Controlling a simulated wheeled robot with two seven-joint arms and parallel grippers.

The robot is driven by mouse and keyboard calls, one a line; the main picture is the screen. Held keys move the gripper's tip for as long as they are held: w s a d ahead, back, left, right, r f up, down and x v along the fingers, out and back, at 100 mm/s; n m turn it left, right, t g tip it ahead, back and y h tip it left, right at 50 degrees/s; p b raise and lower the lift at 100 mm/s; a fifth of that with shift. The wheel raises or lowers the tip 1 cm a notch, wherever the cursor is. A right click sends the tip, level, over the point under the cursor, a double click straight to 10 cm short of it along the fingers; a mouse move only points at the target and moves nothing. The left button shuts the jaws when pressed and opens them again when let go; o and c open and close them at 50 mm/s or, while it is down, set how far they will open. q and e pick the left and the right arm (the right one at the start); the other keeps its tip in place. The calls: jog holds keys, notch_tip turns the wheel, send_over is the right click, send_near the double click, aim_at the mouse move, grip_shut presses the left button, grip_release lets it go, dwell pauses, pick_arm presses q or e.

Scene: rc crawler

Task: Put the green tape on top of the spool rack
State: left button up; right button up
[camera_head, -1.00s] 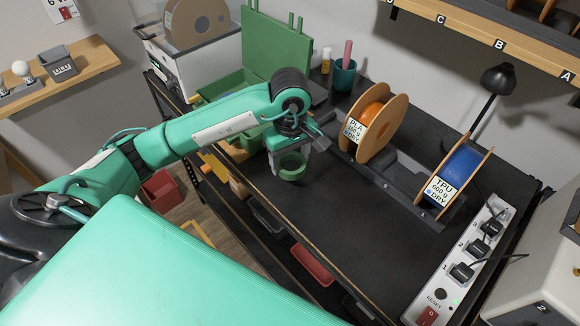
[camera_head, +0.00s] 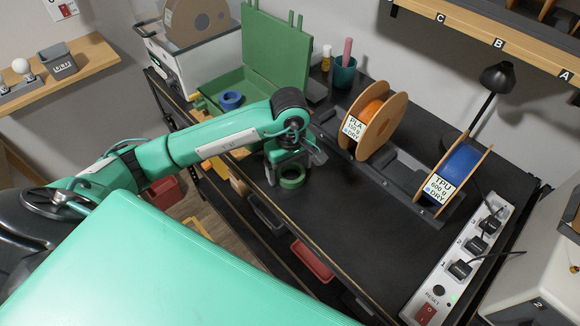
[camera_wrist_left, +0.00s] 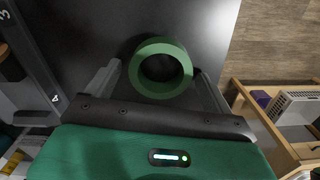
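The green tape (camera_head: 292,179) is a dark green ring lying flat at the black tabletop, left of the spool rack. My left gripper (camera_head: 289,166) points down over it. In the left wrist view the tape (camera_wrist_left: 161,68) sits between the two fingers (camera_wrist_left: 158,72), with a narrow gap visible on the left side, so the gripper looks open around it. The spool rack (camera_head: 403,184) is a long dark grey frame holding an orange spool labelled PLA (camera_head: 376,124) and a blue spool labelled TPU (camera_head: 459,171). My right gripper is not in view.
A green open box (camera_head: 277,53) with a blue tape (camera_head: 231,100) stands behind my left arm. A teal cup (camera_head: 343,72), a black lamp (camera_head: 497,78) and a white power strip (camera_head: 463,262) border the table. The black table (camera_head: 350,228) in front of the rack is clear.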

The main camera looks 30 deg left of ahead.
pick_arm(q)
jog(key=shift+r, duration=0.15)
notch_tip(320, 180, up, 12)
jog(key=b, duration=0.2)
dwell(0.5)
dwell(0.6)
